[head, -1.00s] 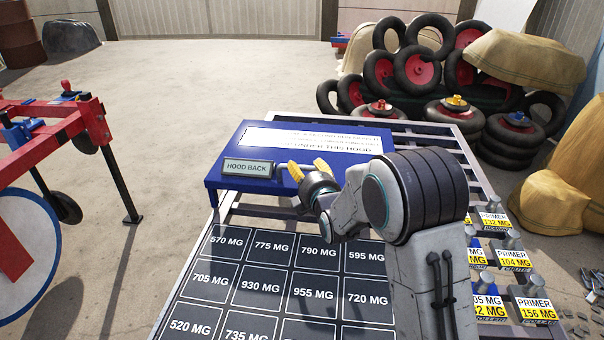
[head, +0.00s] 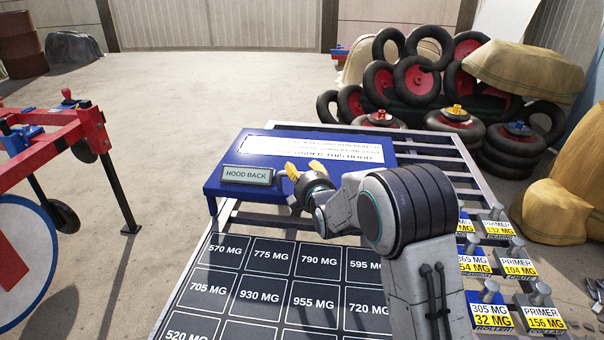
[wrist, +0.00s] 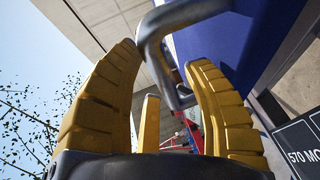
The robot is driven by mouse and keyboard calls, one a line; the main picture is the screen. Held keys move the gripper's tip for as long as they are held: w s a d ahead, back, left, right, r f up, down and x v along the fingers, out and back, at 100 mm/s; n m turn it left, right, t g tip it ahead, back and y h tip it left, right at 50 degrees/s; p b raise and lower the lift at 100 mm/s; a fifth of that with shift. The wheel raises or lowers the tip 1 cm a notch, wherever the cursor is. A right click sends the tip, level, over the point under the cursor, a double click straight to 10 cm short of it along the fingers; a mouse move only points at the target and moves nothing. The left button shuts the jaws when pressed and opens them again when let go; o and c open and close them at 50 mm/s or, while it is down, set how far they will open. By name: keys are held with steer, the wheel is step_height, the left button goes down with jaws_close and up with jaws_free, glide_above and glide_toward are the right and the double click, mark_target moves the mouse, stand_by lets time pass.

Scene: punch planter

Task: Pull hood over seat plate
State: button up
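The hood (head: 205,187) is a blue cover with a white printed panel and a "HOOD BACK" plate; it sits at the far end of the metal frame. A dark plate (head: 262,284) marked with MG values, apparently the seat plate, lies uncovered in front of it. My gripper (head: 292,172) is at the hood, just right of the "HOOD BACK" plate. In the wrist view, its yellow fingers (wrist: 165,58) stand apart, and a grey bar handle (wrist: 155,48) of the hood reaches into the gap between their tips. Whether they touch it I cannot tell.
Labelled primer blocks (head: 540,300) with grey knobs stand on the right. A red and blue wheeled machine (head: 80,130) is at the left. Tyres (head: 415,80) and sacks (head: 525,70) are piled behind on the right. The floor behind the hood is clear.

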jaws_close()
steer(key=shift+f, duration=0.1)
stand_by(0.3)
